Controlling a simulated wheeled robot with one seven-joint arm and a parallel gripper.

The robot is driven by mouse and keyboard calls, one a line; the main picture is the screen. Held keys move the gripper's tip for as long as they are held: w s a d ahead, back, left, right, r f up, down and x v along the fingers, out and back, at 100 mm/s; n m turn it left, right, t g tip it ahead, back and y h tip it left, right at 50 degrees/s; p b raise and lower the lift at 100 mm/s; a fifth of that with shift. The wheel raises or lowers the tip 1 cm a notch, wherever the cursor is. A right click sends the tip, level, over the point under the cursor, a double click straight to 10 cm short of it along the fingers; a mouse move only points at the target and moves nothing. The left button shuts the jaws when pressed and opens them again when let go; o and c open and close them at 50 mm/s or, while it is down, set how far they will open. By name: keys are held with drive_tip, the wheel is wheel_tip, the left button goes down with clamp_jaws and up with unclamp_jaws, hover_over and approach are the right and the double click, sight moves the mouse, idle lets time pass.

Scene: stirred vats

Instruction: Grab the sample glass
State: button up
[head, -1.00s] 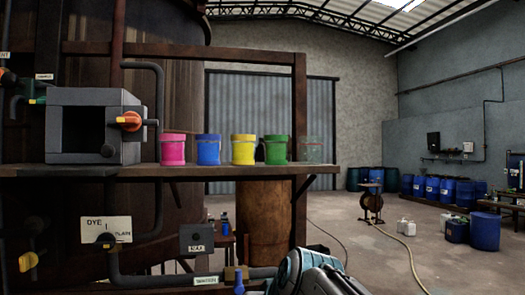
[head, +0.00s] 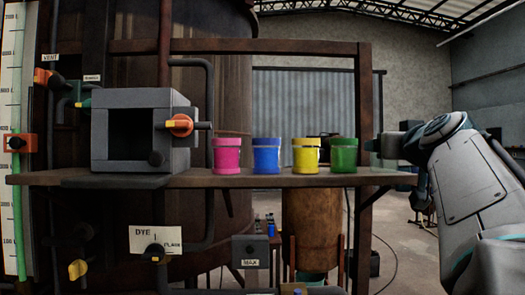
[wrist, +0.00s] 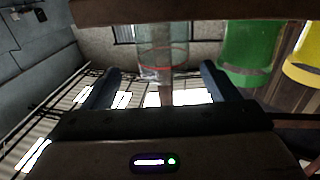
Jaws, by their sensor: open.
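The sample glass is a clear tumbler with a red line around it. It shows in the wrist view (wrist: 163,50), beyond and between the fingertips of my gripper (wrist: 160,72). My gripper is open and empty, one finger to each side of the glass's near end; whether they touch it I cannot tell. In the head view my gripper (head: 385,146) is at the right end of the shelf (head: 270,181), at cup height. The glass is barely discernible there, beside the green cup.
The green cup (head: 343,155) is the glass's neighbour; it also shows in the wrist view (wrist: 246,50). Yellow (head: 306,155), blue (head: 267,155) and pink (head: 227,155) cups stand further left. A grey box (head: 145,130) with an orange valve and a rusty shelf post (head: 363,100) are nearby.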

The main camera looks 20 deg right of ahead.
drive_tip(key=p+x, duration=0.2)
drive_tip(key=x, duration=0.4)
drive_tip(key=shift+w+a+p, duration=0.1)
drive_tip(key=shift+w+p, duration=0.15)
drive_tip(key=shift+p, duration=0.1)
drive_tip(key=shift+w, duration=0.3)
drive_tip(key=shift+s, duration=0.1)
drive_tip(key=c, duration=1.3)
